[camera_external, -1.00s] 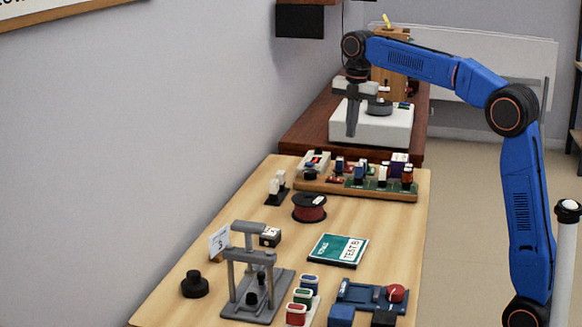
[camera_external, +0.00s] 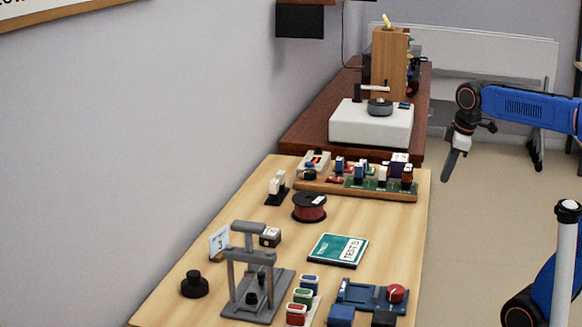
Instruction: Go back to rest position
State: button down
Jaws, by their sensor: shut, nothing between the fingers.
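My gripper (camera_external: 452,164) hangs at the end of my blue arm on the right side of the view, its fingers pointing down. It is shut and empty. It is to the right of the light wooden table (camera_external: 232,215), apart from the things on it, with the floor behind it in the picture. Much of my arm is beyond the right edge, and its lower part shows at the bottom right.
A white device with a round grey top (camera_external: 350,122) stands on the dark table behind. The light table holds a component board (camera_external: 330,188), a red-black spool (camera_external: 309,208), a teal book (camera_external: 338,249) and a grey press frame (camera_external: 233,270). A white post (camera_external: 565,265) stands at right.

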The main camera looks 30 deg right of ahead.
jog(key=s+d+f+m, duration=0.2)
jog(key=s+f+m, duration=0.2)
jog(key=s+f, duration=0.3)
jog(key=s+d+f+m+t, duration=0.1)
jog(key=s+d+f+m, duration=0.1)
jog(key=s+f+m, duration=0.3)
jog(key=s+f, duration=0.2)
jog(key=s, duration=0.1)
jog(key=shift+d+f+m+t, duration=0.2)
jog(key=shift+d+m+t, duration=0.05)
jog(key=shift+m+t, duration=0.05)
dwell(1.7)
